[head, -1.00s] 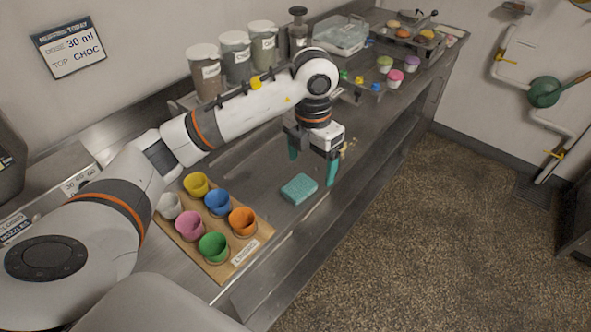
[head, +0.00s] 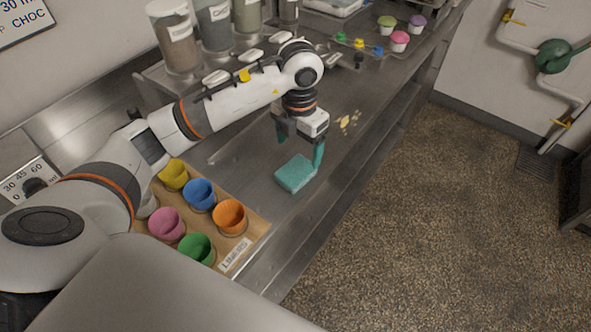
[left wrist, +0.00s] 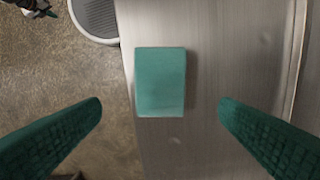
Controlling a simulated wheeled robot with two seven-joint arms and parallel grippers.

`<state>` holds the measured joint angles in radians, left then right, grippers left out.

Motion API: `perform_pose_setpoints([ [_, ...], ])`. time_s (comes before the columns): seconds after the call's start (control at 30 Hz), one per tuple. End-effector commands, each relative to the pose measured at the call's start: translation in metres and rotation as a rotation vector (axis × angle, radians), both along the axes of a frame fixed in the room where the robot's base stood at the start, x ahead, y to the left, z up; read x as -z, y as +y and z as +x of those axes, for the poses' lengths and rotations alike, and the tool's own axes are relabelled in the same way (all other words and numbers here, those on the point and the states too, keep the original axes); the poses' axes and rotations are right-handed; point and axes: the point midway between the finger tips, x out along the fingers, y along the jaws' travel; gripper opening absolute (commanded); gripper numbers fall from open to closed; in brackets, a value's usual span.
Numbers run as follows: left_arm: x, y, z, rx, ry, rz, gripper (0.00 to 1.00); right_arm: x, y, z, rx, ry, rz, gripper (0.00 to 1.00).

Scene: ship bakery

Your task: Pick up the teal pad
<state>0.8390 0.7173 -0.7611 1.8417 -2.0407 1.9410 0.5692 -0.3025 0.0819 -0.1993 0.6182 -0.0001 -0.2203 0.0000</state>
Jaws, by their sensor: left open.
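The teal pad (head: 296,174) lies flat on the steel counter, just in front of and below my left gripper (head: 299,152) in the head view. In the left wrist view the pad (left wrist: 160,82) shows whole, near the counter's edge. It lies ahead of the two teal fingers of my left gripper (left wrist: 160,128), within the width of the gap between them. My left gripper is open and empty, above the counter and apart from the pad.
A wooden board (head: 255,235) with several coloured cups stands left of the pad. Crumbs (head: 348,122) lie behind the gripper. Lidded canisters (head: 175,38) line the wall, and colourful small pots (head: 400,40) stand farther along. The counter around the pad is clear.

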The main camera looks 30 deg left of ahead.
Motion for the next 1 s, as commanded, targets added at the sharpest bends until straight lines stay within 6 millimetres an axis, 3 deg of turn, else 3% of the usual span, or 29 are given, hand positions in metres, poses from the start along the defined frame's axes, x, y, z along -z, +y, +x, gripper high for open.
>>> perform_pose_setpoints([
  [0.33,0.033,0.0,-0.002,0.001,0.005,0.0,0.85,-0.015,0.0,0.001,0.001,-0.001,0.0,0.0],
  [0.6,0.071,0.001,-0.004,0.0,0.002,0.0,0.85,-0.027,0.001,0.003,0.001,-0.005,0.001,0.0],
  [0.87,0.076,0.002,-0.003,0.001,0.0,0.001,0.85,-0.027,0.002,0.003,0.001,-0.005,0.003,0.0],
  [1.0,0.076,0.002,-0.003,0.001,0.0,0.001,0.67,-0.027,0.003,0.003,0.001,-0.005,0.004,0.0],
])
